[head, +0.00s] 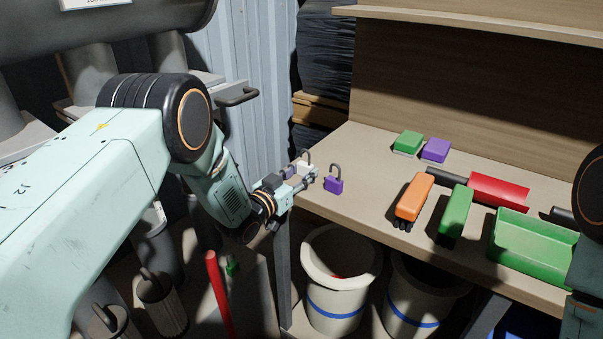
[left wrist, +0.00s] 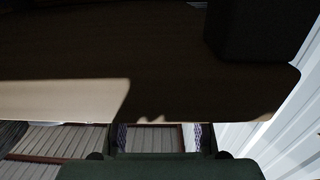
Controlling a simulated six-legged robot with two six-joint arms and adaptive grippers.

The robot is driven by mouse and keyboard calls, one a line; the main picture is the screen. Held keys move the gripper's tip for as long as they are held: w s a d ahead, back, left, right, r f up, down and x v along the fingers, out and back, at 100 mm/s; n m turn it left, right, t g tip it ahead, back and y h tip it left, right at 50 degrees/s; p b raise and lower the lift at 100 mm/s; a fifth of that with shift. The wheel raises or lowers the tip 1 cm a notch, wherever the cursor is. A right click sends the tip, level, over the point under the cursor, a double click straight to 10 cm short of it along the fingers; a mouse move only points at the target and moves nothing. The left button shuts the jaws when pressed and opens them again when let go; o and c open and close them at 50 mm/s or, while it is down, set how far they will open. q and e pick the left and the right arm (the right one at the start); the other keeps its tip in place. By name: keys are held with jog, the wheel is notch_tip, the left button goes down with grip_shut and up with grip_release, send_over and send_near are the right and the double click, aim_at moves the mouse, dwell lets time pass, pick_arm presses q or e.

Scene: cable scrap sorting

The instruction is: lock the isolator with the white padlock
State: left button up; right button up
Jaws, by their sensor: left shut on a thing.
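My left gripper (head: 308,179) is shut on the white padlock (head: 304,166), at the left end of the workbench. The padlock's dark shackle points up. The fingers cover part of its body. In the left wrist view the gripper's fingers (left wrist: 158,138) show at the bottom, in front of a dark, shaded surface; the padlock cannot be made out there. A purple padlock (head: 334,184) stands just to the right of the gripper. I cannot make out an isolator in either view. My right gripper is out of view; only part of that arm shows at the right edge.
A red bar (head: 218,290) rises at lower left.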

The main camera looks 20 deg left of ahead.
aim_at(303, 166)
pick_arm(q)
jog(key=shift+r+p, duration=0.65)
jog(key=shift+r, duration=0.15)
jog(key=shift+p+v, duration=1.5)
jog(key=shift+v, duration=0.9)
jog(key=shift+p+v, duration=0.5)
jog(key=shift+v, duration=0.6)
jog(key=shift+f, duration=0.15)
